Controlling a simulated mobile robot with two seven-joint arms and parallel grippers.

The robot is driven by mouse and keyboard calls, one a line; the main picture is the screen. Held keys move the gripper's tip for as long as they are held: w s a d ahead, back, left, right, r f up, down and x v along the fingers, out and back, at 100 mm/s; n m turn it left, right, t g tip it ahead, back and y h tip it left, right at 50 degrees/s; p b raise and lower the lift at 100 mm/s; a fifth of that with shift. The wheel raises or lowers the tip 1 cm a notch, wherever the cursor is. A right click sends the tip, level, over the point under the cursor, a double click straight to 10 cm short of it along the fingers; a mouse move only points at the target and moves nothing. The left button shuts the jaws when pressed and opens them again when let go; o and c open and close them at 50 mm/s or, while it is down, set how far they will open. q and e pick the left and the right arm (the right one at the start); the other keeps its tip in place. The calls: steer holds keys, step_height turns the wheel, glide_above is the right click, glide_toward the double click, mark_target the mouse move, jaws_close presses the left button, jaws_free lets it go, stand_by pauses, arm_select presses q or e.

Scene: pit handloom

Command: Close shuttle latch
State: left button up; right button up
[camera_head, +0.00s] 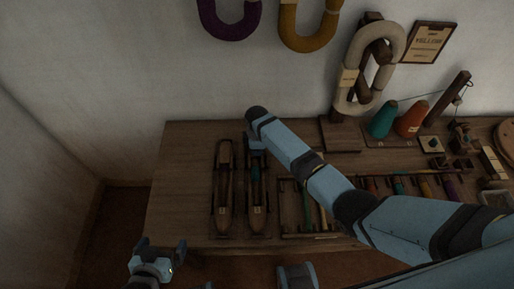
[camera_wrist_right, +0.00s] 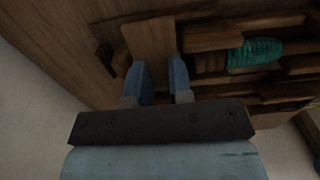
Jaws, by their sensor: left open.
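Two wooden boat-shaped shuttles lie side by side at the left of the table. The left shuttle (camera_head: 223,190) shows a brown inside; the right shuttle (camera_head: 257,205) holds a teal pirn (camera_head: 256,173), seen also in the right wrist view (camera_wrist_right: 255,52). My right arm reaches over the table to the far end of the right shuttle. In the right wrist view my right gripper (camera_wrist_right: 162,68) has its blue fingers apart, over a flat wooden piece (camera_wrist_right: 150,38). Whether this piece is the latch I cannot tell. My left gripper (camera_head: 162,248) is open and empty, off the table's front left.
A rack (camera_head: 287,232) with coloured pirns lies right of the shuttles, partly under my right arm. The table's left end (camera_head: 180,190) is clear.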

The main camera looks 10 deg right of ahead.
jaws_close()
